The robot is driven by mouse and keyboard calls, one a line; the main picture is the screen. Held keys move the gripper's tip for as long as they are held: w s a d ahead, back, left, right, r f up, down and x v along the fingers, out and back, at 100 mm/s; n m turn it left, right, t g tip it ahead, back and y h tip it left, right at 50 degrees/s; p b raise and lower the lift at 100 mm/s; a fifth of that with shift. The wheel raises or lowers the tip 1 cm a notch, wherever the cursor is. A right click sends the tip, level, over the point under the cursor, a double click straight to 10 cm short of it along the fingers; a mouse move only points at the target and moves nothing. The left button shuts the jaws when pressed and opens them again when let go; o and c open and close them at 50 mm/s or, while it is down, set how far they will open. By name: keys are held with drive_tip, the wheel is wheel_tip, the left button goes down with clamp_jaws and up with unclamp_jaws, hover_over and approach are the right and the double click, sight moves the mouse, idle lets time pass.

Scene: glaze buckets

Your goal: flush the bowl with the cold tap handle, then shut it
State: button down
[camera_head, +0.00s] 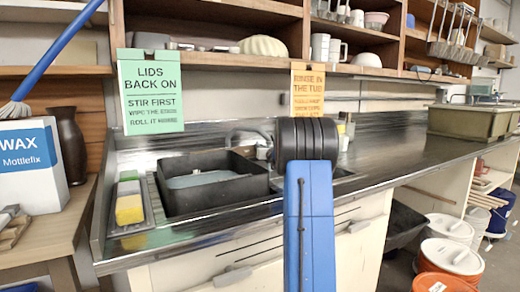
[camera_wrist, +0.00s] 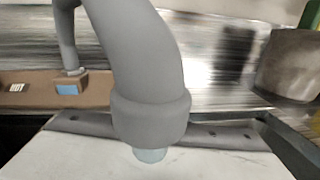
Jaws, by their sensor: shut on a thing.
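In the wrist view a thick grey tap spout (camera_wrist: 140,60) curves down close in front of the camera, with a pale blue tip or stream at its mouth. A thinner grey tube and a small blue square (camera_wrist: 68,89) show on a brown base at the left; I cannot tell whether this is the cold handle. A pale surface (camera_wrist: 140,160) lies below the spout; I cannot tell whether it is the bowl. In the head view the tap (camera_head: 250,133) stands behind the black basin (camera_head: 215,200), which holds something grey-blue. My gripper is hidden behind my arm.
A sponge tray (camera_head: 130,210) is left of the basin. Green (camera_head: 150,92) and orange (camera_head: 308,90) signs hang above the counter. A brown pot (camera_wrist: 288,66) stands right of the spout. The steel counter (camera_head: 400,150) is mostly clear at right.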

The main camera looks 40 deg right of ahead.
drive_tip(key=shift+d+n+t+y, duration=0.2)
drive_tip(key=shift+n+t+y, duration=0.1)
drive_tip(key=shift+n+y, duration=0.9)
drive_tip(key=c, duration=1.8)
unclamp_jaws()
drive_tip(key=v, duration=1.7)
drive_tip(key=shift+s+a, duration=0.2)
drive_tip(key=shift+s, duration=0.05)
